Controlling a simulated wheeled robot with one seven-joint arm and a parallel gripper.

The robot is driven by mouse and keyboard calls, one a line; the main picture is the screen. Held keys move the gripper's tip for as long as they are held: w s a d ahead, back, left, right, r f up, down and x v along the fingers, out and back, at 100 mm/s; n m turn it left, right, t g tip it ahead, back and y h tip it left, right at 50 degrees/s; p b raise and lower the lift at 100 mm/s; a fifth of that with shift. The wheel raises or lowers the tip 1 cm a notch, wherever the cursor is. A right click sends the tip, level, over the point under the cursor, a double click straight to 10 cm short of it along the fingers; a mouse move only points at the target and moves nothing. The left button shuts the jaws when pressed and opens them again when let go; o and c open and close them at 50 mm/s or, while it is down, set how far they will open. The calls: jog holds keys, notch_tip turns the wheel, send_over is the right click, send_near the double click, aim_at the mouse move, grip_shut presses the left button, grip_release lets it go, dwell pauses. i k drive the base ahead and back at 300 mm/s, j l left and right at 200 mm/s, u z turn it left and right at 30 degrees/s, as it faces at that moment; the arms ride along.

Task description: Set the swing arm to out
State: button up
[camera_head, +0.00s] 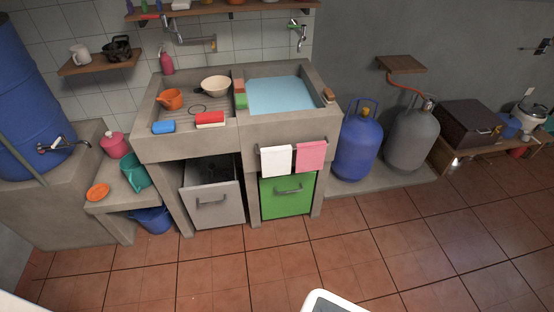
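The swing arm seems to be the grey bar (196,41) on the tiled wall above the left basin of the concrete sink. It hangs from a curved metal pipe under the upper shelf and runs roughly sideways to the right, ending in a rounded tip. It is small here, and I cannot tell how far it stands out from the wall. My gripper is not in view. A white-rimmed part with a dark middle at the bottom edge may be mine.
The concrete sink (190,149) holds bowls, sponges and water. A tap (298,30) is right of the bar. A grey bin (213,204) and green drawer (286,196) sit below. Gas cylinders (358,143) stand right. The tiled floor (250,262) in front is clear.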

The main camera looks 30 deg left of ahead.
aim_at(545, 50)
jog(key=z, duration=0.2)
jog(key=i+z, duration=0.2)
jog(key=i, duration=0.45)
jog(key=i+z, duration=0.15)
jog(key=i, duration=0.5)
jog(key=i+j+z, duration=0.2)
jog(key=i, duration=0.4)
jog(key=i+z, duration=0.3)
jog(key=i, duration=1.35)
jog(key=i+u, duration=0.85)
jog(key=i+l, duration=0.05)
jog(key=i, duration=0.05)
